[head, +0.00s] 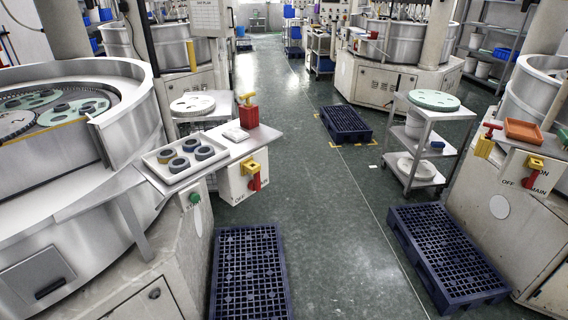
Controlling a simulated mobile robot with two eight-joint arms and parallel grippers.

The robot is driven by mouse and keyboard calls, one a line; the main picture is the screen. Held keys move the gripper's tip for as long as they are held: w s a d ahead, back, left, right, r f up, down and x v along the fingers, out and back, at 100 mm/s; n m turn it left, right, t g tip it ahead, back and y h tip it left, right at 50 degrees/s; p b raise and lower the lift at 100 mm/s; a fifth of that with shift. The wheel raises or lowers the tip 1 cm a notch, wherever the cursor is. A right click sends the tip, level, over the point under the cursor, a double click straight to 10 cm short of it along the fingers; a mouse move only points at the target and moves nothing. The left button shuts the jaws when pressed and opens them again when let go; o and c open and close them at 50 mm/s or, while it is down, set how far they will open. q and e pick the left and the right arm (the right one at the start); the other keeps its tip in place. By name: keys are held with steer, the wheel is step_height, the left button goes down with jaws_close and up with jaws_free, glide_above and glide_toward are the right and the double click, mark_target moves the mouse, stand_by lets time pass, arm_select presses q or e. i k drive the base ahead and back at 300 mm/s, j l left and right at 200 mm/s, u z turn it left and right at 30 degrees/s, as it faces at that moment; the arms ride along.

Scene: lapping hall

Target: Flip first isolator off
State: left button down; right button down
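Two isolators are in the head view. The nearer-left one (252,168) is a yellow plate with a red handle on a pale cabinet, below the side shelf. Its red handle hangs roughly downward, and an OFF label is at its lower left. The other isolator (536,163) is on the right machine's cabinet, also yellow with a red handle pointing down. OFF, ON and MAIN labels surround it. The frame does not show which is the first, and the exact switch positions are too small to tell. Neither of my grippers is in view.
A tray (160,181) of dark rings and a red block with a yellow top (249,112) lie on the left shelf. Blue pallets (250,275) (447,258) (345,124) stand on the floor. A trolley (412,166) stands right of the aisle.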

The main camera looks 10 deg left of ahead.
mark_target(254, 183)
steer(key=i+l, duration=0.25)
steer(key=i, duration=0.2)
steer(key=i+l, duration=0.25)
steer(key=i, duration=0.2)
steer(key=i+l, duration=0.3)
steer(key=i, duration=0.15)
steer(key=z, duration=0.05)
